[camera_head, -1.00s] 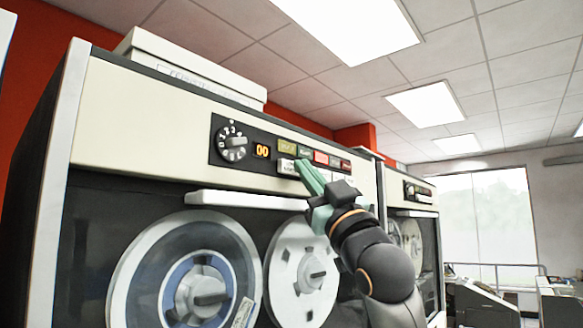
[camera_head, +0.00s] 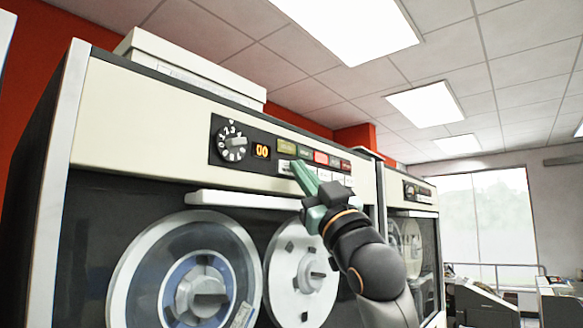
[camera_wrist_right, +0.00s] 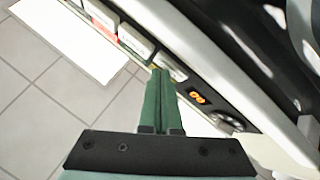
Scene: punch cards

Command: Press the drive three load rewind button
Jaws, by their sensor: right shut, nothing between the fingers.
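The tape drive (camera_head: 110,125) fills the left and middle of the head view. Its control panel (camera_head: 208,160) carries a selector dial (camera_head: 232,142), an orange 00 display (camera_head: 262,151), a row of coloured lights (camera_head: 321,157) and white buttons below them. My right gripper (camera_head: 297,166) is shut and empty. Its green fingertips are at the left end of the button row and cover part of it. In the right wrist view the fingertips (camera_wrist_right: 160,72) are at a white button (camera_wrist_right: 171,67). I cannot tell whether they touch it. The button labels are too small to read.
A white handle bar (camera_head: 245,200) juts out below the panel. Two tape reels (camera_head: 150,262) sit behind the window beneath it. A second drive (camera_head: 423,195) stands to the right. A white box (camera_head: 190,68) lies on top of the near drive.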

